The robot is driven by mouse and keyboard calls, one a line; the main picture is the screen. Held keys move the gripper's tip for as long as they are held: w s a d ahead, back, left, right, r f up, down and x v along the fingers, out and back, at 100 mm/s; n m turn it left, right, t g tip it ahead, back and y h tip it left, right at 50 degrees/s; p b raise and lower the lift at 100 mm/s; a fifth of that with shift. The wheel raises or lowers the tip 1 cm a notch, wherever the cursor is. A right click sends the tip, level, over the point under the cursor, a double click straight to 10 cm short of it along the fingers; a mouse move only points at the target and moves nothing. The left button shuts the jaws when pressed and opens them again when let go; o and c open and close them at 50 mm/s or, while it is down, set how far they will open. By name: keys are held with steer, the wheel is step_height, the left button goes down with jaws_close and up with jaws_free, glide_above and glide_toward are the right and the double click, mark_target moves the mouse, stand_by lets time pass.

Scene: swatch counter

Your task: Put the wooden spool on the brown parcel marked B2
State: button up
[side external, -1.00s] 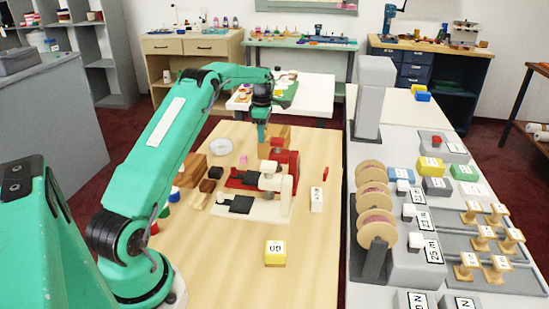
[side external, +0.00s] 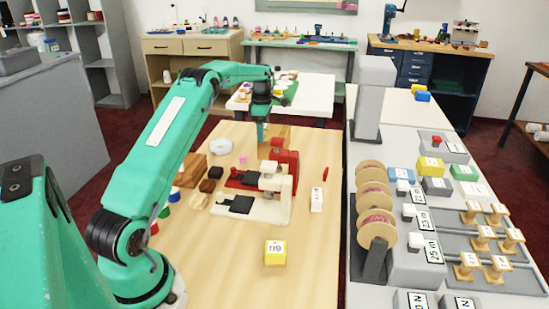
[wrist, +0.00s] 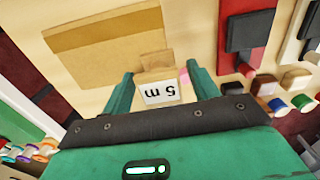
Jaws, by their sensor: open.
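My gripper (wrist: 161,88) is open, its two green fingers pointing down over the table. In the side external view it (side external: 262,136) is at the far part of the wooden table. A flat tan parcel with a darker brown band (wrist: 130,40) lies just beyond the fingers; no B2 mark is readable. I cannot make out for certain which thing is the wooden spool.
A red and black machine (wrist: 250,35) stands to the right in the wrist view. Several small coloured spools (wrist: 300,102) lie near it. A yellow numbered block (side external: 275,253) stands on the near table, with clear wood around it. A grey counter (side external: 345,280) borders the right.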

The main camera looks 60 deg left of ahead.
step_height(320, 180, up, 11)
steer(key=shift+f, duration=0.1)
steer(key=shift+r, duration=0.2)
stand_by(0.8)
steer(key=s+d+r+m+t, duration=0.1)
steer(key=s+d+r+m, duration=0.25)
steer(key=d, duration=0.35)
steer(key=s+d+r+m+t, duration=0.1)
steer(key=s+d+r+m, duration=0.1)
steer(key=d+r+m, duration=0.45)
steer(key=s+d+r+m+t, duration=0.1)
steer(key=s+d+r+m, duration=0.2)
steer(key=d, duration=0.5)
steer(key=s+d+f+m+t, duration=0.1)
steer(key=s+d+f+m, duration=0.3)
steer(key=s+d+m, duration=0.3)
steer(key=s+d+f+m+t, duration=0.1)
steer(key=s+d+f+m, duration=0.3)
steer(key=s, duration=1)
steer(key=d+m, duration=0.3)
steer(key=shift+f+t, duration=0.15)
steer(key=shift+t, duration=0.15)
